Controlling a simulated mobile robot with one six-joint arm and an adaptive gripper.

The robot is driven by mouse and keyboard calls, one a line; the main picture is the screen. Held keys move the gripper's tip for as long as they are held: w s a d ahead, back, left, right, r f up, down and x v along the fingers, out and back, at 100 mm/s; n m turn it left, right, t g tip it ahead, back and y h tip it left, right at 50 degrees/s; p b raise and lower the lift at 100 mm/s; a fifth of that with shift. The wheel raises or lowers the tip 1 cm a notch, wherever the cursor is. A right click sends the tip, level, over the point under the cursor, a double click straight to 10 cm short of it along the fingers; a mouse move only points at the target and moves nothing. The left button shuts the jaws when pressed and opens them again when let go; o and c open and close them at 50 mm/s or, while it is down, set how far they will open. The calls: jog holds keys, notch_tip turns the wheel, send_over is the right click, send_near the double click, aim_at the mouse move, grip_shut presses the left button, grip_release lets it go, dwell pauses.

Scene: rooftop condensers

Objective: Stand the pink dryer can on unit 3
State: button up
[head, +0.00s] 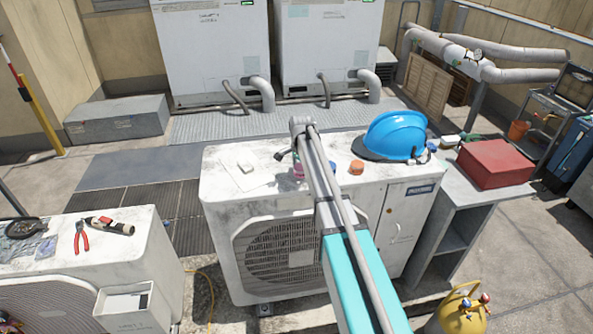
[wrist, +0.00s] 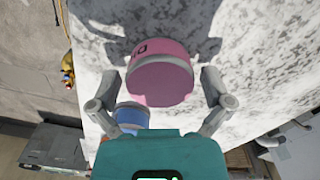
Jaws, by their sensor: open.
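The pink dryer can (wrist: 160,78) is on the white, scuffed condenser top in the wrist view, with dark lettering on its side and a grey rim. In the head view the pink can (head: 297,169) shows only partly, mostly hidden by my arm, on the middle condenser (head: 225,195). My gripper (wrist: 160,88) is open, with one finger on each side of the pink can; I cannot tell whether they touch it. A blue can (wrist: 131,115) is close by, partly hidden by my gripper. I cannot read which unit is number 3.
On the middle condenser are a blue hard hat (head: 396,136), an orange item (head: 356,167) and a paper sheet (head: 245,174). A red box (head: 495,163) is on the grey stand at right. The left condenser (head: 150,250) carries red pliers (head: 81,236) and a torch-like tool (head: 110,225).

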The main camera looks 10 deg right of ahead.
aim_at(301, 169)
jog(key=shift+r, duration=0.1)
notch_tip(301, 169, up, 12)
jog(key=p, duration=1.2)
dwell(0.3)
dwell(0.6)
jog(key=s+a+n, duration=0.1)
jog(key=s+n, duration=1.2)
jog(key=s, duration=1.9)
jog(key=shift+s+a, duration=0.25)
jog(key=shift+a, duration=0.05)
